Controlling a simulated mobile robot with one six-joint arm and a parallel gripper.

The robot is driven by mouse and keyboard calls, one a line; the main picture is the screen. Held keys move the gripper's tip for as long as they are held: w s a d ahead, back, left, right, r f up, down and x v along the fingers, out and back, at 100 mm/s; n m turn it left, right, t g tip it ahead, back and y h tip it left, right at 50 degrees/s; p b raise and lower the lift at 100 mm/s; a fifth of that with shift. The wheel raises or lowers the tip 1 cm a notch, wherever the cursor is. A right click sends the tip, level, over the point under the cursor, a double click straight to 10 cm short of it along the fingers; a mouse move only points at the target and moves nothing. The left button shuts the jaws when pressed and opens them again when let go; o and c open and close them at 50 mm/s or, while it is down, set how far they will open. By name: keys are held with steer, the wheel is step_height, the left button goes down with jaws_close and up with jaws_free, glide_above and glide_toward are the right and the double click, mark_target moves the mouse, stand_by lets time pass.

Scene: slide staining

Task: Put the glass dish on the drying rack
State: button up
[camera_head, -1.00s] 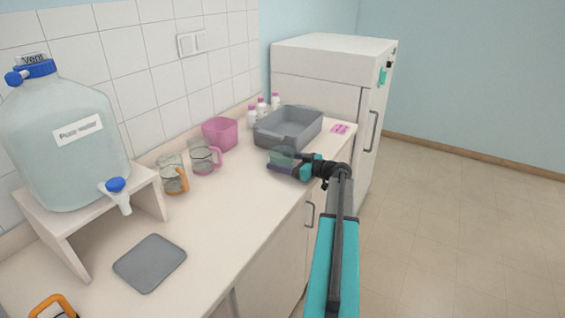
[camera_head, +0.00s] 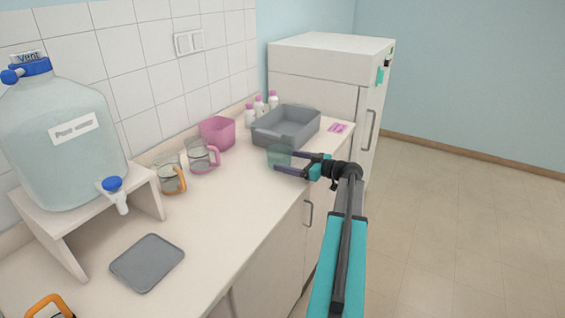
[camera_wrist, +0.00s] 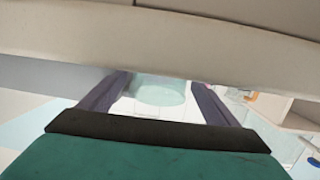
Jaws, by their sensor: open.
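The glass dish (camera_head: 279,155) is a small, clear greenish round vessel near the counter's right front edge, in front of the grey tub. My gripper (camera_head: 285,160) reaches in from the right with its dark fingers spread, low beside the dish. In the wrist view the dish (camera_wrist: 160,92) shows between the two open fingers, toward their tips, with a gap at each side. The fingers are not closed on it. I cannot make out a drying rack for certain; a flat grey mat (camera_head: 147,262) lies on the near counter.
The grey tub (camera_head: 287,128) stands just behind the dish. A pink container (camera_head: 217,133), glass jugs with pink (camera_head: 204,155) and orange (camera_head: 171,173) handles, and small bottles (camera_head: 260,106) line the wall. A large water carboy (camera_head: 62,145) stands left. The middle counter is clear.

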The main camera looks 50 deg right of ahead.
steer(key=b+v, duration=0.1)
steer(key=v, duration=0.6)
steer(key=shift+s, duration=0.3)
stand_by(0.3)
